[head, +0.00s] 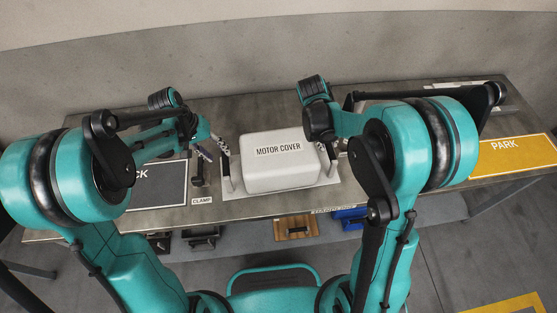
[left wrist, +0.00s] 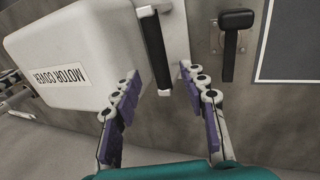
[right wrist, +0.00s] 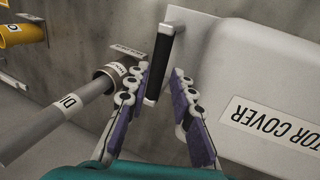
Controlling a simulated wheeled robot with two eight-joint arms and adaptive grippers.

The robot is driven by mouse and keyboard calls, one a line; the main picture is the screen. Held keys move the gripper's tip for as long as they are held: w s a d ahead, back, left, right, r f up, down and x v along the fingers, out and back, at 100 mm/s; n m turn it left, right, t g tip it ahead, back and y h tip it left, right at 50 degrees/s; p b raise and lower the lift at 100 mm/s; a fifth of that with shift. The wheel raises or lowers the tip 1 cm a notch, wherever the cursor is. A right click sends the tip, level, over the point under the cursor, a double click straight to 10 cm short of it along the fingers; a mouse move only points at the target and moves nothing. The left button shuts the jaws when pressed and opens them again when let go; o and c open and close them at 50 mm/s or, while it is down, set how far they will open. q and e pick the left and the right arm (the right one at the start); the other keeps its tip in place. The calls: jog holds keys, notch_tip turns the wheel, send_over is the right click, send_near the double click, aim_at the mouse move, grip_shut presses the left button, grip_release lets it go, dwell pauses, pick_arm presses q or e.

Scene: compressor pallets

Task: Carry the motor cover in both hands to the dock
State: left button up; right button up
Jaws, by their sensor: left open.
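The motor cover (head: 280,172) is a pale, labelled box on a light plate in the middle of the bench; it also shows in the left wrist view (left wrist: 70,45) and right wrist view (right wrist: 265,75). My left gripper (left wrist: 160,80) is open, its fingers either side of the near end of the cover's black left handle (left wrist: 154,45). My right gripper (right wrist: 165,75) is open, its fingers either side of the black right handle (right wrist: 159,60); neither finger clearly touches it. A dark mat (head: 155,187) at left, lettering partly hidden by my arm, ends in "CK".
A black clamp (head: 198,172) stands between the dark mat and the cover. A yellow PARK mat (head: 512,155) lies at right. A grey pipe (right wrist: 60,125) in a holder is right of the cover. A blue bin (head: 350,217) and a wooden box (head: 296,228) sit below the bench's front.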

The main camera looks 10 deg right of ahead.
aim_at(224, 159)
pick_arm(q)
jog(key=x, duration=0.6)
jog(key=shift+f, duration=0.1)
pick_arm(e)
jog(key=x, duration=0.6)
jog(key=shift+w+f, duration=0.1)
jog(key=shift+f, duration=0.05)
pick_arm(q)
jog(key=c, duration=0.7)
pick_arm(e)
grip_shut()
pick_arm(q)
grip_shut()
